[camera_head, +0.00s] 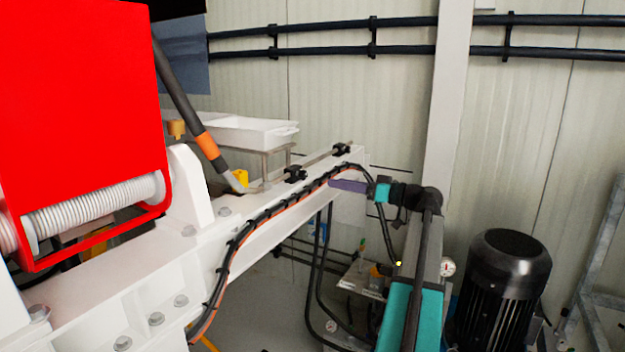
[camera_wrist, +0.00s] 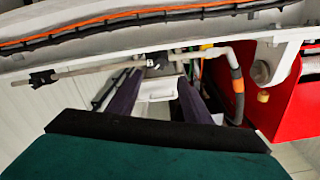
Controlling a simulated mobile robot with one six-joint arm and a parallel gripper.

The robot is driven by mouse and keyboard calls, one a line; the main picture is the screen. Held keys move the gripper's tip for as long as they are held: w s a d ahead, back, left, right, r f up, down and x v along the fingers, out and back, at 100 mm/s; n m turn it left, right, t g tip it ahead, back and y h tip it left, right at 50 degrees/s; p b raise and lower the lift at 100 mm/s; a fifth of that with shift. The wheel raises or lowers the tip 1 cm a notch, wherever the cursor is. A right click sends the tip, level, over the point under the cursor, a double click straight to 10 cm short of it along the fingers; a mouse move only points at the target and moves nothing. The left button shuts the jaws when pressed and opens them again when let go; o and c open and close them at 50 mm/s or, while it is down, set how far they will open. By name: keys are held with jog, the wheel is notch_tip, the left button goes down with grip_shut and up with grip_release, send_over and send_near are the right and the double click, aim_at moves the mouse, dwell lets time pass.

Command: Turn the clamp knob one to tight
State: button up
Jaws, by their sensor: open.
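Two black clamp knobs sit on a thin rod along the white beam: a nearer one (camera_head: 295,174) and a farther one (camera_head: 341,149). I cannot tell which is knob one. The wrist view shows one black clamp (camera_wrist: 157,62) just beyond and between my fingertips, and another (camera_wrist: 42,78) at the far left. My gripper (camera_head: 347,186) has purple fingers and is beside the far end of the beam. In the wrist view my gripper (camera_wrist: 160,78) has its fingers apart, with nothing held. Whether a fingertip touches the clamp is unclear.
The white beam (camera_head: 130,290) carries a black and orange cable bundle (camera_head: 237,240). A red housing (camera_head: 80,110) stands at left, near a grey pipe with an orange band (camera_head: 207,146). A white tray (camera_head: 245,130) is behind the rod. A black motor (camera_head: 503,290) stands at right.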

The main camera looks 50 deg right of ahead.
aim_at(305, 176)
jog(key=x, duration=1)
jog(key=shift+w, duration=0.35)
jog(key=c, duration=1.1)
jog(key=shift+o, duration=0.2)
jog(key=shift+m, duration=0.3)
jog(key=m+p, duration=0.2)
jog(key=m, duration=0.1)
jog(key=shift+a+r, duration=0.1)
jog(key=shift+r, duration=0.05)
jog(key=shift+s+m+p, duration=0.1)
jog(key=shift+m+p, duration=0.95)
jog(key=shift+m, duration=0.85)
